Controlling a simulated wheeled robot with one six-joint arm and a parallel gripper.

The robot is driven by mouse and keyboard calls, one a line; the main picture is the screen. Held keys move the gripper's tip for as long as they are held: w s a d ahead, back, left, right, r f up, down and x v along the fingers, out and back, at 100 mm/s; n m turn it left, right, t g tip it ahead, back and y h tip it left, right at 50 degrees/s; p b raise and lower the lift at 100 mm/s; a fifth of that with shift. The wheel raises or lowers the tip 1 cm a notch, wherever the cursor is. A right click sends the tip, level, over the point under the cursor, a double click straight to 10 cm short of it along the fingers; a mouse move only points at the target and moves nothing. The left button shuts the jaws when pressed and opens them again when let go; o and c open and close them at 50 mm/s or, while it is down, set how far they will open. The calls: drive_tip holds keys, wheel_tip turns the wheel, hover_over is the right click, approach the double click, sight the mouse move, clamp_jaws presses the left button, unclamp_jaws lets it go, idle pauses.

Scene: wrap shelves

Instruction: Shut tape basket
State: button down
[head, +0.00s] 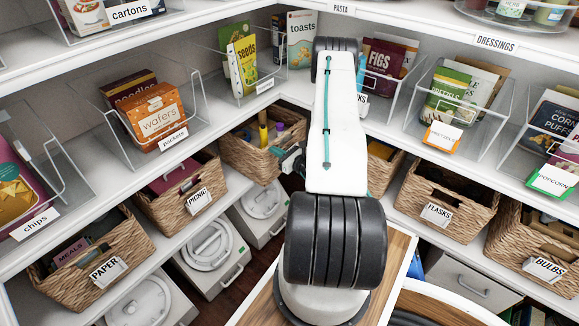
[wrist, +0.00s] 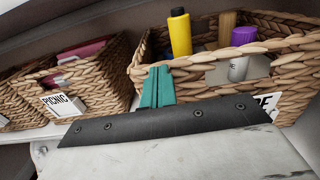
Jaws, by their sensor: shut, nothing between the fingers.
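The wicker basket (wrist: 292,90) in the wrist view has a label mostly hidden behind my arm, only its last letters showing; I take it as the tape basket. It holds a yellow bottle (wrist: 180,33) and a purple-capped item (wrist: 243,37). In the head view the basket (head: 245,158) sits on the lower shelf near the corner, partly behind my arm. My gripper (wrist: 157,86) is shut and empty, its teal fingers upright at the left part of the basket's front wall. I cannot tell whether they touch it. My gripper also shows in the head view (head: 280,151).
The picnic basket (wrist: 90,75) stands just left, and the paper basket (head: 75,262) farther left. The flasks basket (head: 415,190) and bulbs basket (head: 535,238) are right. Clear bins line the shelf above. White lidded containers (head: 208,250) stand below, and a wooden-topped surface (head: 262,300) is near.

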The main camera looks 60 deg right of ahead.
drive_tip(key=w, duration=1.1)
drive_tip(key=shift+w+d, duration=0.1)
drive_tip(key=shift+d, duration=0.3)
drive_tip(key=shift+w+d, duration=0.15)
drive_tip(key=shift+w, duration=0.15)
drive_tip(key=shift+w+r, duration=0.15)
drive_tip(key=shift+r, duration=0.05)
drive_tip(key=shift+s+a+f, duration=0.15)
drive_tip(key=shift+s+a, duration=0.1)
drive_tip(key=shift+s, duration=0.2)
drive_tip(key=s, duration=1.3)
drive_tip(key=shift+s+a, duration=0.3)
drive_tip(key=shift+s, duration=0.1)
drive_tip(key=shift+f, duration=0.1)
